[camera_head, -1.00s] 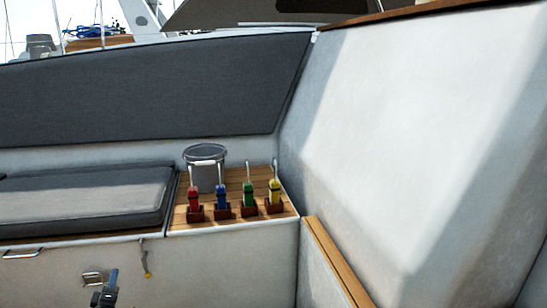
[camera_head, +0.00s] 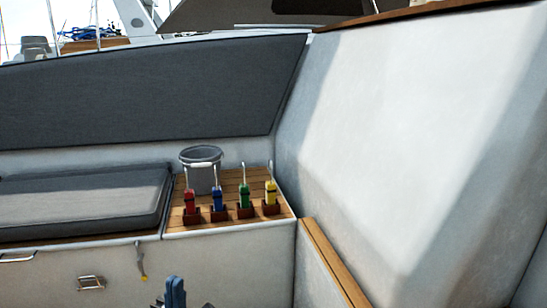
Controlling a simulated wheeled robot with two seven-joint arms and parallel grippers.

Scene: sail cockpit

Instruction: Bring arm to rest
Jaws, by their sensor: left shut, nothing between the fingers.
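My left gripper (camera_head: 174,291) shows at the bottom edge, left of centre, in front of the white locker front. Its blue-grey fingers point up and are shut with nothing between them. Most of the gripper and its arm are cut off by the lower edge. It is apart from the locker's metal handle (camera_head: 91,283), which is to its left. My right gripper is not in view.
A slatted wooden seat (camera_head: 208,226) holds a grey bucket (camera_head: 202,178) and red, blue, green and yellow-handled items in small holders. A dark cushion (camera_head: 80,203) lies to the left. A yellow-ended strap (camera_head: 142,268) hangs on the locker. A sloping white wall (camera_head: 410,150) fills the right.

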